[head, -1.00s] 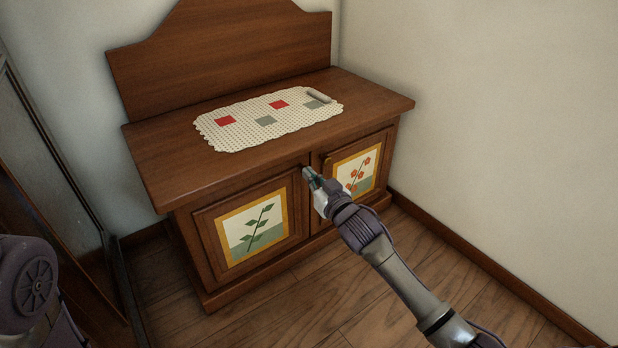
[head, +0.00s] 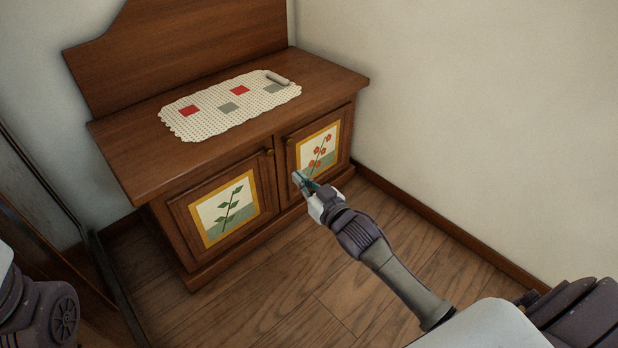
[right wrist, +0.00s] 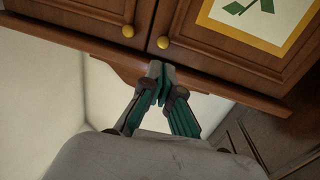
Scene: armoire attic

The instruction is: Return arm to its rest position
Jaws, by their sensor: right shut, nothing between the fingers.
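My right arm reaches in from the lower right of the head view. Its gripper (head: 299,181) is shut and empty, in front of the right door of the wooden cabinet (head: 110,135). In the right wrist view the gripper (right wrist: 160,72) has its teal-lined fingertips together, just below two round knobs in that picture and apart from them. Both cabinet doors look closed. On the left, part of my left arm shows at the picture's edge; the left gripper is out of view.
A dotted cloth (head: 205,117) with a small grey cylinder (head: 278,79) lies on the cabinet top. The wooden floor (head: 335,285) in front is clear. A pale wall (head: 470,110) stands at the right, and a dark-framed glass panel (head: 35,190) at the left.

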